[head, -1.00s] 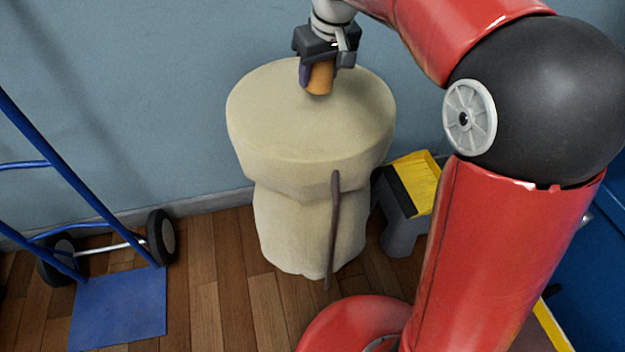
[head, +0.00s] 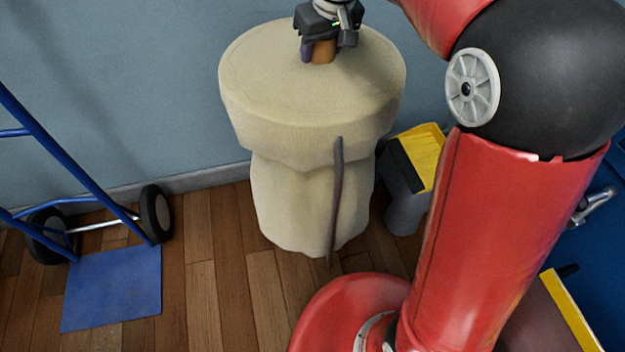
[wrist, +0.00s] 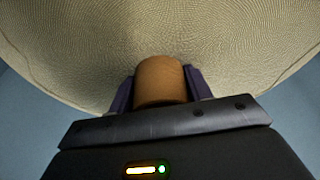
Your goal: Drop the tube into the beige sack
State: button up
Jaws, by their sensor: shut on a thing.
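The beige sack (head: 290,110) stands on the floor against the wall. Its broad top looks flat and closed over, with no opening visible. My gripper (head: 321,60) is over the back part of the sack's top. It is shut on the orange-brown tube (head: 323,52). In the wrist view the tube (wrist: 161,80) sits between the two purple fingers, with the sack's top (wrist: 110,45) filling the view beyond. I cannot tell whether the tube's lower end touches the top.
A blue hand truck (head: 110,285) stands at the left. A yellow-topped grey step stool (head: 415,170) is close to the sack's right side. The blue-grey wall (head: 120,100) is right behind. Wooden floor (head: 215,270) is clear between truck and sack.

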jog(key=o, duration=1)
jog(key=shift+r, duration=0.1)
jog(key=p+v, duration=0.1)
jog(key=v, duration=0.6)
jog(key=shift+s+r+p, duration=0.1)
jog(key=shift+r+p, duration=0.2)
jog(key=shift+r, duration=0.05)
jog(key=shift+d, duration=0.1)
